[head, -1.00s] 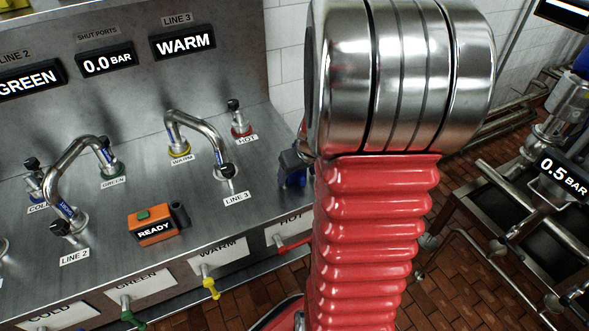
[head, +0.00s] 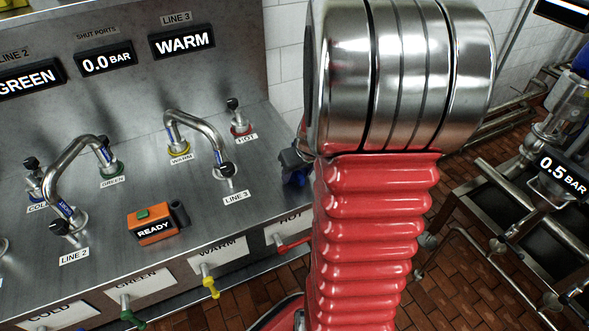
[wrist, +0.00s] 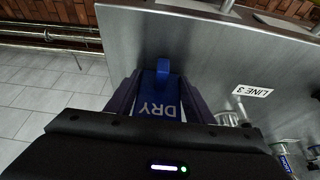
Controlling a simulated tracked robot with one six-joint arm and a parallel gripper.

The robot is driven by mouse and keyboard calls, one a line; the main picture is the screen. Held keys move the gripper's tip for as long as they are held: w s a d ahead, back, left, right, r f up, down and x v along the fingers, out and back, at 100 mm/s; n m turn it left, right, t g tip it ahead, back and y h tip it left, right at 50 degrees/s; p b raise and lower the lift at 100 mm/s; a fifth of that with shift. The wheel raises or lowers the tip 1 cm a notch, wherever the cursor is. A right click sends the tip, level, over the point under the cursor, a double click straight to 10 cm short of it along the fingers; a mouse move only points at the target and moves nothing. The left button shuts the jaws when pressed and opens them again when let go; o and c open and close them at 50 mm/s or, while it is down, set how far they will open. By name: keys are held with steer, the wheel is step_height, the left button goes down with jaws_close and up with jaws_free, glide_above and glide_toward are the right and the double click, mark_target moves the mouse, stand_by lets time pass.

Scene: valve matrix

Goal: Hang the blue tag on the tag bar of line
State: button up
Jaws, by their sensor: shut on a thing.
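The blue tag (wrist: 161,98), lettered DRY, is held between the two dark fingers of my gripper (wrist: 158,90) in the wrist view. Its rounded end points away from the gripper body, over the grey steel panel. In the head view my gripper (head: 295,165) is a dark shape beside the right end of the panel, partly hidden by my arm. I cannot pick out the tag bar with certainty in either view. The LINE 3 port label (head: 237,198) is left of my gripper in the head view, and it also shows in the wrist view (wrist: 253,91).
A curved pipe (head: 203,128) joins the WARM and LINE 3 ports; another pipe (head: 67,157) stands by LINE 2. An orange READY box (head: 151,228) sits on the panel. Yellow (head: 209,284) and red (head: 287,246) handles stick out of its front. Tiled floor lies beyond the edge.

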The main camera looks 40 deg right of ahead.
steer(key=shift+r, duration=0.1)
step_height(320, 180, up, 10)
steer(key=shift+f, duration=0.1)
stand_by(0.4)
stand_by(0.5)
